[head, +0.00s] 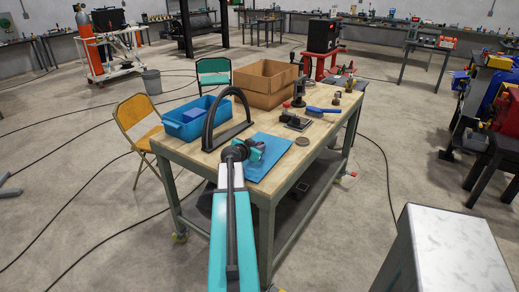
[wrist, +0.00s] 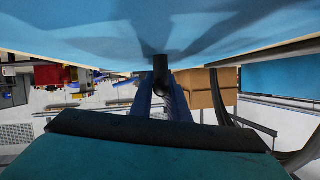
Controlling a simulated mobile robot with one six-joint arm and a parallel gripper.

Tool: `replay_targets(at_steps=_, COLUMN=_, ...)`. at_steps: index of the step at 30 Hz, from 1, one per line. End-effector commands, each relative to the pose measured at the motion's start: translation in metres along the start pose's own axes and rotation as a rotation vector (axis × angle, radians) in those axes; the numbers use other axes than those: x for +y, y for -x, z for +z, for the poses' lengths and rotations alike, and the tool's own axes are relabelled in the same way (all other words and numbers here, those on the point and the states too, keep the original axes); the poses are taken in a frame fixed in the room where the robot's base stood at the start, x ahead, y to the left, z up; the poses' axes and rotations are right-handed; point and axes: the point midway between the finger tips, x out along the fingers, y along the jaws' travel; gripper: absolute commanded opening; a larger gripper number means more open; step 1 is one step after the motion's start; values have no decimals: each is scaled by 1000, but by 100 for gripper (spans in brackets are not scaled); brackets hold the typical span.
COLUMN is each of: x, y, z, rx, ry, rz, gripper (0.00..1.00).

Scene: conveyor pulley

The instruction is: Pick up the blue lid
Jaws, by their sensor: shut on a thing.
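The blue lid (head: 268,150) is a flat blue sheet at the near end of the wooden table (head: 222,160). My gripper (head: 255,150) is over the lid's left part, with my arm hiding some of it. In the wrist view the lid (wrist: 75,30) fills the top of the picture, with a shadow on it. My gripper (wrist: 160,75) reaches to the lid's surface there and is shut on it, though the exact contact is hard to see. I cannot tell whether the lid is raised from the table.
A black arch (head: 209,120) stands left of the lid, beside a blue bin (head: 178,131) holding a blue block. A cardboard box (head: 266,98), a blue brush (head: 322,110) and small tools sit farther back. A round disc (head: 302,141) lies just right of the lid.

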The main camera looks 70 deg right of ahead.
Motion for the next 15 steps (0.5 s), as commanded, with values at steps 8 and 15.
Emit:
replay_targets(at_steps=8, x=-4, y=8, z=-19, rx=1, ry=-2, rz=0, gripper=0)
replay_targets(at_steps=15, x=-3, y=33, z=-16, rx=1, ry=0, rz=-1, gripper=0)
